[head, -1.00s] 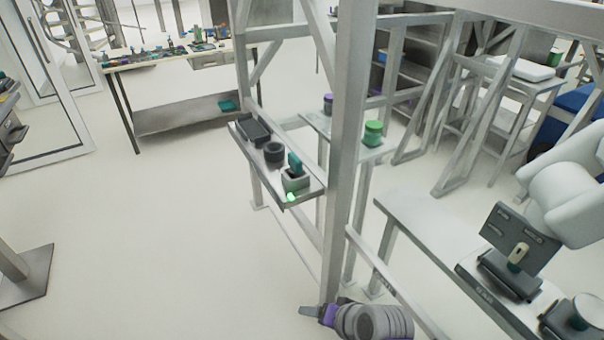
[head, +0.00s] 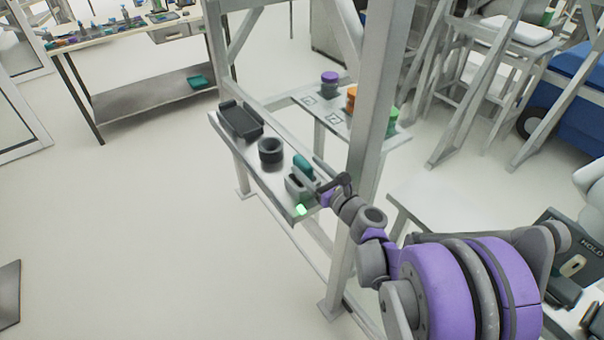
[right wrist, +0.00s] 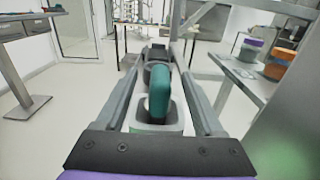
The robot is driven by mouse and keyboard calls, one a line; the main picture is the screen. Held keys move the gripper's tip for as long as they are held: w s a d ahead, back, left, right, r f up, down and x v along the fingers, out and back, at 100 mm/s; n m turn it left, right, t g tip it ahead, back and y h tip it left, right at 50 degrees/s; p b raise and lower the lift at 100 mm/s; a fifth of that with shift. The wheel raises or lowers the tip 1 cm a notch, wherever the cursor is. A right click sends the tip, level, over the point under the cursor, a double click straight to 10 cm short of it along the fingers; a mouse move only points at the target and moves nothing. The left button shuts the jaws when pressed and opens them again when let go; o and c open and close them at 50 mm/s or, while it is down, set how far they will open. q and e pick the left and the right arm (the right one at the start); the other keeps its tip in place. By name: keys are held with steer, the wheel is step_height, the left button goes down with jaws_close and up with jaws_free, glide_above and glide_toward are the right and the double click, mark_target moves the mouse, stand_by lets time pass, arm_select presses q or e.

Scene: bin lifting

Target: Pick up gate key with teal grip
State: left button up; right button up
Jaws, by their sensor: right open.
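In the right wrist view the teal grip (right wrist: 160,92) stands between the two long fingers of my right gripper (right wrist: 155,70), with gaps on both sides. The holder (right wrist: 155,125) shows below it. My right gripper (head: 318,188) is open and reaches the holder from the right in the head view. The key's lower part is hidden in the holder. My left gripper is not in view.
A black ring-shaped cup (head: 270,150) and a black tray (head: 240,121) stand farther along the shelf. A green light (head: 301,210) glows at its near end. A grey frame post (head: 368,130) rises right of the shelf. A side table (head: 318,104) holds coloured canisters.

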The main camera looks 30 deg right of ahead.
mark_target(296, 154)
steer(key=w, duration=0.3)
steer(key=w+p, duration=0.1)
steer(key=w, duration=0.2)
steer(key=shift+w+a, duration=0.2)
steer(key=shift+w, duration=0.1)
steer(key=shift+s, duration=0.1)
steer(key=shift+c, duration=0.6)
jaws_close()
stand_by(0.4)
